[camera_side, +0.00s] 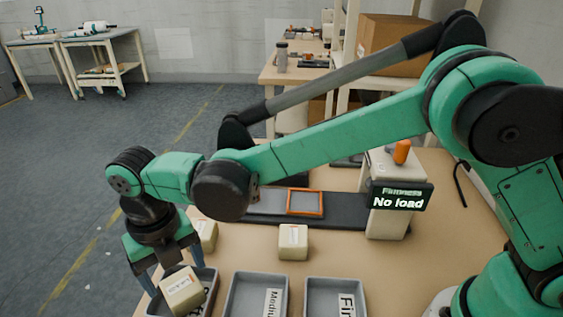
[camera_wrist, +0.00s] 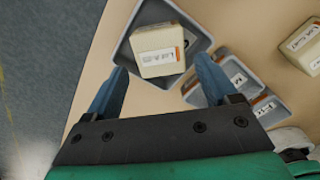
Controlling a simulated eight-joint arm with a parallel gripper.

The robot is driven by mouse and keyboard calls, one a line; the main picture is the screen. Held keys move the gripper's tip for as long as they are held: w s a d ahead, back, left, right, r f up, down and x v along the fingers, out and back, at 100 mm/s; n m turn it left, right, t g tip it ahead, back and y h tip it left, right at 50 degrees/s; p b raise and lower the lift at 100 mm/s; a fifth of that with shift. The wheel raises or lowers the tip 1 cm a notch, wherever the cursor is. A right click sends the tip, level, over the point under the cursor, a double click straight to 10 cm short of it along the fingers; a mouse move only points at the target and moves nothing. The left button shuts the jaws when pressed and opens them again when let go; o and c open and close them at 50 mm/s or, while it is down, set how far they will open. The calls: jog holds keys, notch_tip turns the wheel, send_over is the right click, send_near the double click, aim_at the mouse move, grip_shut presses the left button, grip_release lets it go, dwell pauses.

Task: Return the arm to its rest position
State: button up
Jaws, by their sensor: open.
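My gripper (camera_side: 176,272) is at the front left of the table, pointing down over the leftmost grey tray (camera_side: 209,287). Its two blue fingers are spread apart; in the wrist view my gripper (camera_wrist: 162,66) shows them open with a gap between them. A cream wadding roll pack (camera_side: 181,291) with a printed label lies in that tray, tilted. In the wrist view the pack (camera_wrist: 157,45) lies inside the tray (camera_wrist: 118,48), just beyond the fingertips. I cannot tell whether a finger touches it. My green arm reaches across the table, bent.
Trays labelled Medium (camera_side: 245,293) and Firm (camera_side: 318,292) stand to the right. Two cream packs (camera_side: 293,243) (camera_side: 207,234) sit behind. A firmness tester (camera_side: 388,222) reads "No load", beside an orange frame (camera_side: 305,214) on a dark strip. A cardboard box (camera_side: 385,50) stands behind.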

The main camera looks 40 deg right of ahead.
notch_tip(320, 180, up, 16)
jog(key=w+d+r+m, duration=0.15)
jog(key=d+m, duration=0.35)
jog(key=d, duration=0.9)
jog(key=w+d+m, duration=0.2)
jog(key=d+m, duration=0.2)
jog(key=d, duration=1)
notch_tip(320, 180, down, 10)
jog(key=shift+s+a, duration=0.1)
notch_tip(320, 180, up, 10)
jog(key=f, duration=0.1)
jog(key=w+a+n, duration=0.1)
jog(key=a+n, duration=0.2)
jog(key=a, duration=0.7)
jog(key=shift+w+a+r+n, duration=0.2)
jog(key=shift+a+r+n, duration=0.1)
jog(key=shift+a+r, duration=0.1)
